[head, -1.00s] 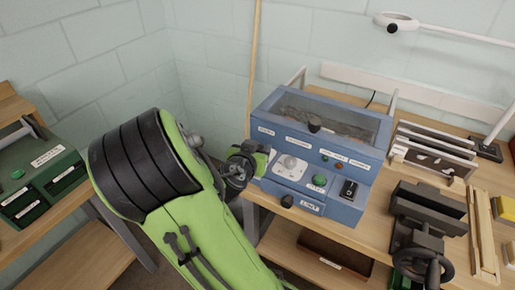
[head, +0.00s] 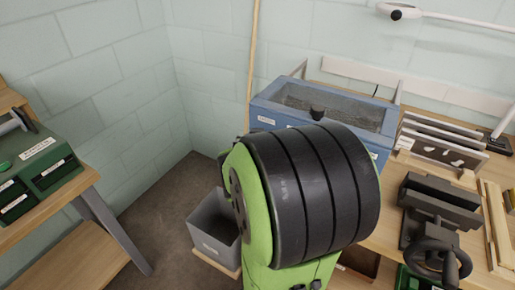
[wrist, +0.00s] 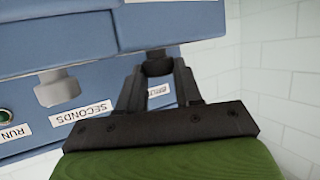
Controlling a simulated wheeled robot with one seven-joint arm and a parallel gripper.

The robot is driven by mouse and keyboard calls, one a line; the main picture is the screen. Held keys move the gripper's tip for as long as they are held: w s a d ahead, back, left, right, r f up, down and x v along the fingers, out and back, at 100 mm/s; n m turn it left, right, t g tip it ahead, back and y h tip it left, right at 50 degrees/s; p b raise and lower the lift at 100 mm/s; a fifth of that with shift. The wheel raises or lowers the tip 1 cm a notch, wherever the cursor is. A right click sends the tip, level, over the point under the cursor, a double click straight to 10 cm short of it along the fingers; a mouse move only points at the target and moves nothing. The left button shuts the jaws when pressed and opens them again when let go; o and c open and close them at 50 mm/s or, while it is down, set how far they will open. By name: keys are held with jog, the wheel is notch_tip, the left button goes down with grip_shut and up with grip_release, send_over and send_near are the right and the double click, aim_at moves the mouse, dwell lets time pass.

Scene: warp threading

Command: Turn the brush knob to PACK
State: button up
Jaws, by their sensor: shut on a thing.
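The blue machine (head: 279,117) stands on the bench in the head view, its front panel mostly hidden behind my arm. In the wrist view its blue front (wrist: 60,35) fills the left and top. My gripper (wrist: 157,72) is shut on the dark brush knob (wrist: 157,64), at the panel's right part in that view. A partly covered label (wrist: 159,91) beside the knob seems to begin with "BRU". Which way the knob points, and any PACK mark, cannot be made out. My gripper is hidden in the head view.
In the wrist view a grey knob (wrist: 57,88), a SECONDS label (wrist: 82,112) and a green button (wrist: 3,116) sit left of my gripper. A dark vise (head: 437,215) stands right of the machine. A grey bin (head: 214,232) is on the lower left.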

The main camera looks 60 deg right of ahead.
jog(key=shift+s+d+f+n+t+y+b, duration=0.1)
jog(key=shift+s+n+t+y+b, duration=0.05)
jog(key=shift+n+t+y+b, duration=0.35)
jog(key=shift+s+d+n+t+y+b, duration=0.1)
jog(key=shift+n+t+y+b, duration=0.3)
jog(key=shift+n+t+b, duration=0.2)
jog(key=shift+n+t+y, duration=1)
jog(key=shift+n+y, duration=0.2)
jog(key=shift+n, duration=0.2)
jog(key=shift+n+y, duration=0.5)
jog(key=shift+y, duration=0.1)
jog(key=o, duration=1)
jog(key=shift+o, duration=0.2)
jog(key=shift+d+h, duration=0.1)
jog(key=shift+h, duration=0.2)
